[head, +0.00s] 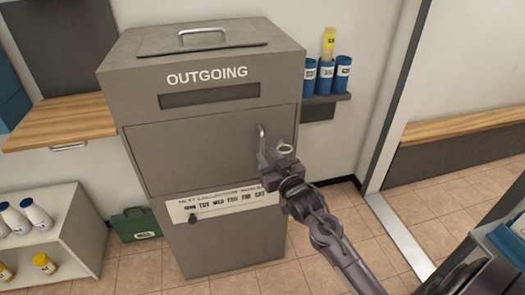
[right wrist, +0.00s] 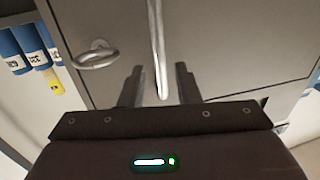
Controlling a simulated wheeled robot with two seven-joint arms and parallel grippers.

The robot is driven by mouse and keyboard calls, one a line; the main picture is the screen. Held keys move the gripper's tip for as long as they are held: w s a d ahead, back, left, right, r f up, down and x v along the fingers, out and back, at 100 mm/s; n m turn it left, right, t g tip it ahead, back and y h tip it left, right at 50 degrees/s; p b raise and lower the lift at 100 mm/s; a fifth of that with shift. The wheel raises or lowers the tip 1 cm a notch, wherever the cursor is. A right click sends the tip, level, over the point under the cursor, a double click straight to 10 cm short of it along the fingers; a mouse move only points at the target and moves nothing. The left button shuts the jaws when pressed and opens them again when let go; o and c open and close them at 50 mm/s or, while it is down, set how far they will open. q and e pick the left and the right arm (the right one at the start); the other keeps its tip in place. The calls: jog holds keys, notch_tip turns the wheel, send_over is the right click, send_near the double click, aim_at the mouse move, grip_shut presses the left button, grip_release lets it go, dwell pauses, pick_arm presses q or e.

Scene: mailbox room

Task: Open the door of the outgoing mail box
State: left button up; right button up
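The grey outgoing mail box (head: 205,150) stands in the middle of the head view, with "OUTGOING" above its slot. Its front door (head: 195,150) looks shut. A metal bar handle (head: 261,138) is near the door's right edge; it also shows in the right wrist view (right wrist: 157,45). My right gripper (head: 270,158) is at the handle's lower end. In the right wrist view its two fingers (right wrist: 159,80) are apart, one on each side of the bar, with gaps showing. Whether they touch the handle is not clear. My left gripper is not in view.
A metal ring (head: 285,148) sits just right of the handle; it also shows in the right wrist view (right wrist: 96,55). A shelf with blue canisters (head: 325,75) is on the right. A wooden counter (head: 60,122) and white shelf (head: 50,235) are left. A green case (head: 136,225) lies on the floor.

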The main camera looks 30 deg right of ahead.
aim_at(263, 151)
jog(key=shift+w, duration=2.1)
jog(key=shift+c, duration=0.4)
grip_shut()
